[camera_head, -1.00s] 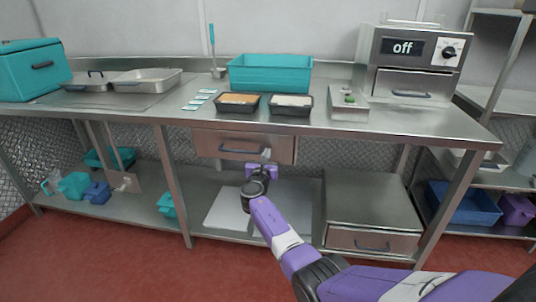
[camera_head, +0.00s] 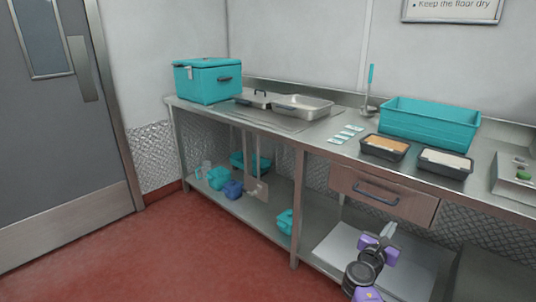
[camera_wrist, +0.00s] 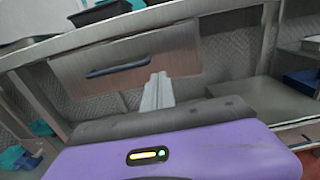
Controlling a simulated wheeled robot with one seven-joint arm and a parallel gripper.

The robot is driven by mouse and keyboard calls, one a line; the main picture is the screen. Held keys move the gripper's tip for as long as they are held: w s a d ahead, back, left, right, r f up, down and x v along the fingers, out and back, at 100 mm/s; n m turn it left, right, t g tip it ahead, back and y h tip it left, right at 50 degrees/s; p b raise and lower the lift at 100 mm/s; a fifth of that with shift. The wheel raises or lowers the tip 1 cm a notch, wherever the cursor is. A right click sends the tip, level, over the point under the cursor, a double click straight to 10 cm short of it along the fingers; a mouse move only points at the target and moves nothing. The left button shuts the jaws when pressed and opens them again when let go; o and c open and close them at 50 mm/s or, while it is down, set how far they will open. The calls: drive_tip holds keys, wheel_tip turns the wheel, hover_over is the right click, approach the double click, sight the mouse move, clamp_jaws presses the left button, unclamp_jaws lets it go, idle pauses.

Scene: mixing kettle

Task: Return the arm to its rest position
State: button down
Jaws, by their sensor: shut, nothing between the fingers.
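My gripper (camera_head: 388,231) is at the lower right of the head view, in front of the steel table and below its drawer (camera_head: 383,194). Its fingers are together with nothing between them. In the wrist view the shut grey fingers (camera_wrist: 157,92) point toward the closed drawer front (camera_wrist: 125,68), which has a dark handle. The purple wrist body fills the lower part of that view. Most of my arm lies outside the head view.
The steel table (camera_head: 330,150) bears a teal cooler box (camera_head: 208,82), metal pans (camera_head: 302,107), a teal bin (camera_head: 428,124) and two black food trays (camera_head: 385,149). Teal and blue containers (camera_head: 232,188) stand on the lower shelf. Red floor (camera_head: 190,250) is clear at the left.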

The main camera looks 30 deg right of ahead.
drive_tip(key=w+a+m+t+y, duration=0.3)
drive_tip(key=a+m+t+y, duration=0.2)
drive_tip(key=a+m, duration=0.35)
drive_tip(key=s+a+m+t+y+p, duration=0.1)
drive_tip(key=s+a+m+t+y, duration=0.2)
drive_tip(key=a, duration=0.7)
drive_tip(key=s+a+m+t+y+p, duration=0.1)
drive_tip(key=s+a+m+y+p, duration=0.15)
drive_tip(key=s+a, duration=0.45)
drive_tip(key=s+a+r+m+y+p, duration=0.1)
drive_tip(key=s+a+r, duration=0.3)
drive_tip(key=s, duration=0.5)
drive_tip(key=s+a+r+m+y+p, duration=0.2)
drive_tip(key=s+a+r+m+y, duration=0.1)
drive_tip(key=s+a, duration=0.6)
drive_tip(key=s+a+r+m+y+p, duration=0.2)
drive_tip(key=s+a+r+m, duration=0.2)
drive_tip(key=s, duration=0.7)
wheel_tip(320, 180, up, 2)
drive_tip(key=shift+a+r, duration=0.2)
drive_tip(key=shift+a, duration=1.05)
drive_tip(key=shift+y, duration=0.25)
